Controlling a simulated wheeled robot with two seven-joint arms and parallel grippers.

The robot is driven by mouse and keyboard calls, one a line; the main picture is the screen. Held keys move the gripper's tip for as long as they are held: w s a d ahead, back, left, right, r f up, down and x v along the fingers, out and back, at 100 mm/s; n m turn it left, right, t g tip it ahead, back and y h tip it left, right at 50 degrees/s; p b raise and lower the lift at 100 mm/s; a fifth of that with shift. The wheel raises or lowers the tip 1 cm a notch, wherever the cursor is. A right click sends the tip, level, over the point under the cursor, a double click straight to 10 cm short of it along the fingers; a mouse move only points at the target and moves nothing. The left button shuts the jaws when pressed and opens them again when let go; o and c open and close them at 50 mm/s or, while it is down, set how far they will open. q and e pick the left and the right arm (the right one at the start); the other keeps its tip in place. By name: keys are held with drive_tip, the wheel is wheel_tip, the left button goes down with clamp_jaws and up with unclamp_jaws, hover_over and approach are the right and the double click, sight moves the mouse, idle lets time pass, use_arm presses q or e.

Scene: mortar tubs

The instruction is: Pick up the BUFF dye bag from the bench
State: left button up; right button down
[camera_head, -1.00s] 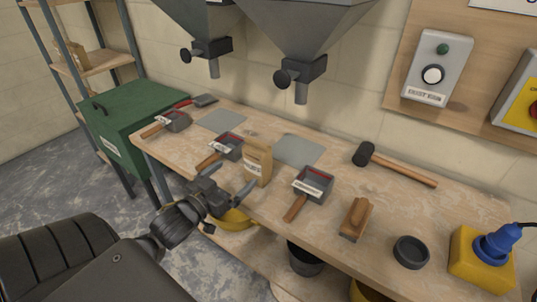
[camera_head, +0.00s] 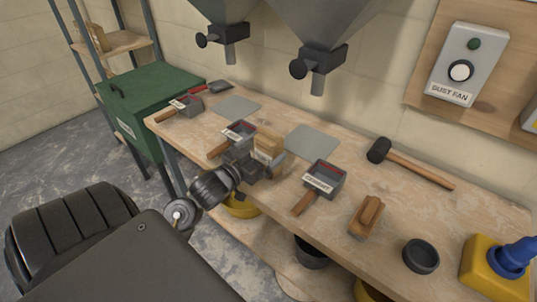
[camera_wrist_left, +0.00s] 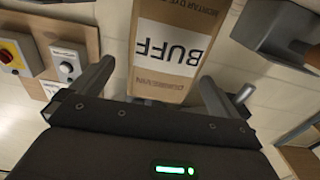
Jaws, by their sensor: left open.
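The BUFF dye bag (camera_head: 268,148) is a brown paper bag standing on the wooden bench (camera_head: 410,205). In the left wrist view the bag (camera_wrist_left: 175,50) shows its white label reading BUFF upside down, straight ahead of the gripper. My left gripper (camera_head: 262,165) is at the bag's near side and covers its lower part in the head view. In the left wrist view its two fingers (camera_wrist_left: 152,85) are apart, one on each side of the bag's near end. I cannot tell whether they touch it. My right gripper is not in view.
Labelled scoops stand left (camera_head: 238,135) and right (camera_head: 322,182) of the bag. Grey plates (camera_head: 312,141) lie behind. Hopper outlets (camera_head: 318,68) hang above. A mallet (camera_head: 412,163), wooden float (camera_head: 367,215), dark cup (camera_head: 421,256) and yellow box (camera_head: 488,268) are further right.

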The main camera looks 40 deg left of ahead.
use_arm(q)
drive_tip(key=w, duration=0.5)
drive_tip(key=shift+f, duration=0.25)
drive_tip(key=c, duration=1.6)
drive_tip(key=shift+a+r, duration=0.1)
